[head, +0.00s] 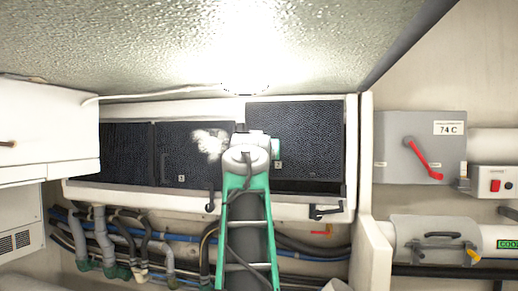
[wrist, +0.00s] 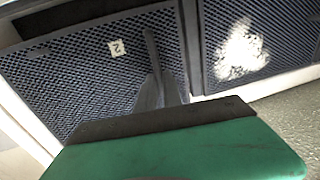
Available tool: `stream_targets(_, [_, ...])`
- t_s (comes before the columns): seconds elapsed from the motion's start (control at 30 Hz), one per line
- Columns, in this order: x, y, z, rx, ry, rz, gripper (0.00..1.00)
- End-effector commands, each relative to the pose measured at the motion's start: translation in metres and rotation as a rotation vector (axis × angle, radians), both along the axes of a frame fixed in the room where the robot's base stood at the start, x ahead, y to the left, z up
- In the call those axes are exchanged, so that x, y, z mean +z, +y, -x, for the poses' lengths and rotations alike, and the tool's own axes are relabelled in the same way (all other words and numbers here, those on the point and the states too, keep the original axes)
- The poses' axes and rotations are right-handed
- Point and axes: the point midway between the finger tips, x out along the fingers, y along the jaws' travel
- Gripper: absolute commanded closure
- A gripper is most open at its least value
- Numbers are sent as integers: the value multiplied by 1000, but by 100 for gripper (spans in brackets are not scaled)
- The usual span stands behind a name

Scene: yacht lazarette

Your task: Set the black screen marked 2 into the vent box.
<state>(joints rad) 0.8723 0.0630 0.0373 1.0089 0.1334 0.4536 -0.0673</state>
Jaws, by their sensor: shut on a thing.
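The black screen marked 2 (head: 308,140) is at the right end of the white vent box (head: 358,150). It sits high, with its upper edge over the box's top rail and a dark gap along its lower edge. My gripper (head: 272,150) is shut on this screen at its left side. In the wrist view, my gripper (wrist: 160,88) is at the slim upright handle of the screen (wrist: 85,75), near the white "2" label. I cannot tell how deep the screen sits in the frame.
A dark screen marked 1 (head: 183,165) with a white patch stands left of my gripper, and another dark panel (head: 126,150) is farther left. Black latches (head: 325,211) are on the lower rail. Hoses (head: 150,245) run below. A grey switch box (head: 420,145) is at right.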

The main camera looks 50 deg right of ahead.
Motion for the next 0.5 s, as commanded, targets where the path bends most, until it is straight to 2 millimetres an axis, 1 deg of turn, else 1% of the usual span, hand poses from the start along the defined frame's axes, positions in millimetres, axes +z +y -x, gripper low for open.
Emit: stream_targets(0.5, [-8,1,1,0,-2,5,100])
